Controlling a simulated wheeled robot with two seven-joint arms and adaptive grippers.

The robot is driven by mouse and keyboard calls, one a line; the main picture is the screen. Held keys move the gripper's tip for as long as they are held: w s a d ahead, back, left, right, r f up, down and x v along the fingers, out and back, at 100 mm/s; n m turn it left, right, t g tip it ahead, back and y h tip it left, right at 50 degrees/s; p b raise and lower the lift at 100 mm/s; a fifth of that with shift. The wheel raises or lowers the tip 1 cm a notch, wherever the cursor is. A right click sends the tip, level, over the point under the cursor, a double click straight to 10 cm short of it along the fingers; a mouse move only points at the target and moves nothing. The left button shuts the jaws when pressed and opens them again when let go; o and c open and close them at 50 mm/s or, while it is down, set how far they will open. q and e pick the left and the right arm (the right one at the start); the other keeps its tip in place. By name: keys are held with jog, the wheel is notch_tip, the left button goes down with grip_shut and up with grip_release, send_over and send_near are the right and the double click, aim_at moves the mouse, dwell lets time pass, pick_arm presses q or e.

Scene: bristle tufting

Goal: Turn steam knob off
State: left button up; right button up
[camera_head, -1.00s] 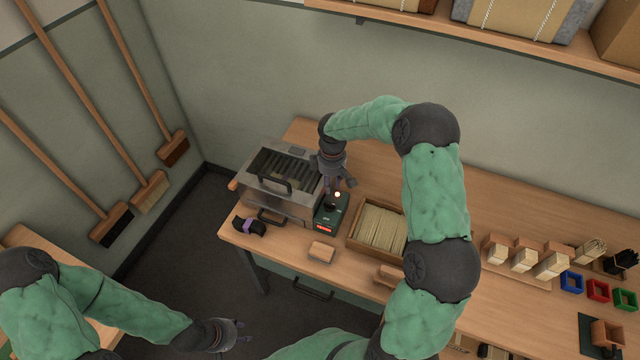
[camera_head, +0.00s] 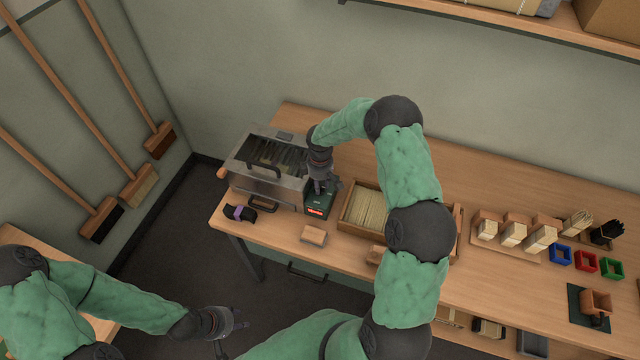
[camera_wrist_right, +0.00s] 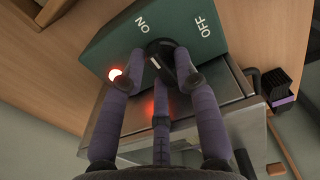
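My left gripper (camera_head: 236,322) is open and empty, away from the table's front edge.
The metal steamer (camera_head: 262,190) with a front handle stands left of the box. A wooden tray of bristles (camera_head: 366,207) is close on the right. A black and purple brush (camera_head: 240,212) and a wooden block (camera_head: 314,235) lie in front. Brooms hang on the left wall.

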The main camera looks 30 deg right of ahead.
grip_shut()
